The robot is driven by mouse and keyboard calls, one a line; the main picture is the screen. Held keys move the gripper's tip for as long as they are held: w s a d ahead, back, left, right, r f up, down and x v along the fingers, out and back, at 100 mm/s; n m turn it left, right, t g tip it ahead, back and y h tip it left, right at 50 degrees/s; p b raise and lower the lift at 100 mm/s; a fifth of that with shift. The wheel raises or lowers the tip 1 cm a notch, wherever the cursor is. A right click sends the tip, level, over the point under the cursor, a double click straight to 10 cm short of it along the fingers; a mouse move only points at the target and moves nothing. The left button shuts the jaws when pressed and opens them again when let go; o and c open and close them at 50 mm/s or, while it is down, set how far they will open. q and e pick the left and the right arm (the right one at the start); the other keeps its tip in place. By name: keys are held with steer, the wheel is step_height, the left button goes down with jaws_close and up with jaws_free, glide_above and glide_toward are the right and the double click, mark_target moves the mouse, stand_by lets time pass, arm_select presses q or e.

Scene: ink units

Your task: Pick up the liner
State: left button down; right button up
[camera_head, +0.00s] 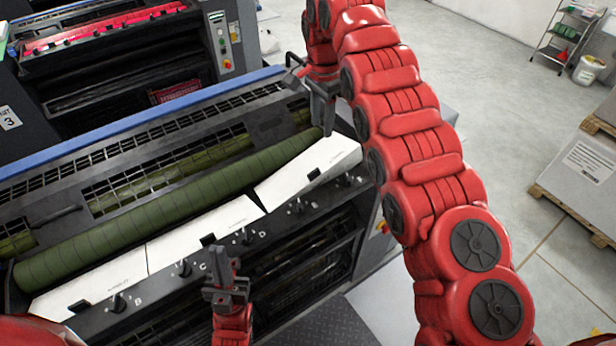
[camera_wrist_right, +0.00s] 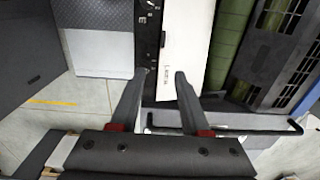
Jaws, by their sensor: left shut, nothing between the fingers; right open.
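White liners lie in a row along the front of the green roller: one at the left (camera_head: 95,281), one in the middle (camera_head: 205,233) and one at the right (camera_head: 300,170). The right one is raised and tilted. A white liner (camera_wrist_right: 185,45) also shows in the right wrist view, beyond and partly between the fingers. My right gripper (camera_head: 325,118) is open above the far right end of the right liner, with nothing visibly gripped. My left gripper (camera_head: 225,282) is shut and empty in front of the black front rail.
The green roller (camera_head: 170,212) runs behind the liners. The black rail (camera_head: 165,276) carries small knobs and letter marks. A black bar (camera_wrist_right: 235,133) crosses near my right fingers. A second press unit (camera_head: 120,60) stands behind; loaded pallets (camera_head: 585,165) stand at the right.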

steer(key=p, duration=0.3)
glide_toward(318, 169)
step_height(318, 169, down, 5)
steer(key=shift+w+d+r+b, duration=0.1)
steer(key=shift+b, duration=0.7)
step_height(318, 169, down, 4)
steer(key=p, duration=0.3)
steer(key=shift+r+p, duration=0.2)
steer(key=shift+p, duration=0.1)
steer(key=shift+w+f, duration=0.15)
steer(key=shift+f, duration=0.7)
jaws_close()
